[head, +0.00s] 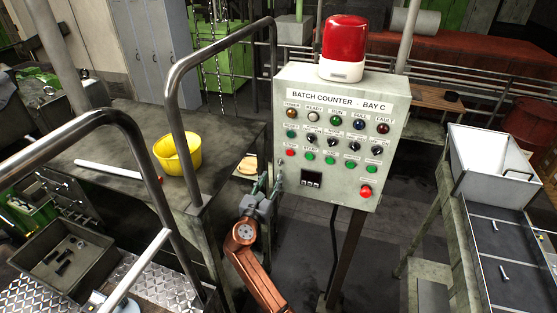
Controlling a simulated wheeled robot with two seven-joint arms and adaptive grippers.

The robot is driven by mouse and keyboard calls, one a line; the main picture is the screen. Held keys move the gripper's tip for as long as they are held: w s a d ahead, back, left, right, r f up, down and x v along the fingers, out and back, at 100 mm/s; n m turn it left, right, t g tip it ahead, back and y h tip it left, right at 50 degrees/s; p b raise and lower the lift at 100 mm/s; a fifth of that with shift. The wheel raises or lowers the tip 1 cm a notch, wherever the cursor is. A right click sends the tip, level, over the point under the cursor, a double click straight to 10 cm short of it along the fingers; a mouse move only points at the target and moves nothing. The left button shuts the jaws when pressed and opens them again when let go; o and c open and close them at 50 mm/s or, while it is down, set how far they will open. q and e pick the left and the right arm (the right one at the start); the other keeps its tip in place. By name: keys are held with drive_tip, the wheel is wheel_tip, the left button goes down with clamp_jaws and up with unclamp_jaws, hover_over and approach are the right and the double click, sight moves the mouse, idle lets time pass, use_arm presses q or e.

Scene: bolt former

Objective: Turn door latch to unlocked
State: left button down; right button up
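The grey control box (345,100), labelled "BATCH COUNTER - BAY C", stands on a dark post near the middle of the head view. I cannot make out the door latch clearly; a small detail may sit at the box's left edge, by the fingers. My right gripper (267,183) is at the end of the orange arm, beside the lower left edge of the box. Its two fingers point up and stand apart, with nothing clearly held between them. I cannot tell whether a finger touches the box. My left gripper is not in view.
A red beacon (343,48) tops the box. Bent metal handrails (177,97) stand to the left. A yellow bucket (178,154) and a white tube (108,171) are on the dark bench (225,140). A conveyor with a white hopper (490,160) is at the right.

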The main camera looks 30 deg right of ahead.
sight(279, 163)
drive_tip(key=p+x, duration=0.1)
drive_tip(key=x, duration=0.2)
drive_tip(key=r+p+x, duration=0.1)
drive_tip(key=x, duration=0.2)
drive_tip(key=shift+d+r, duration=0.15)
drive_tip(key=shift+d, duration=0.15)
drive_tip(key=shift+w+d, duration=0.45)
drive_tip(key=shift+d, duration=0.05)
drive_tip(key=shift+c, duration=0.3)
clamp_jaws()
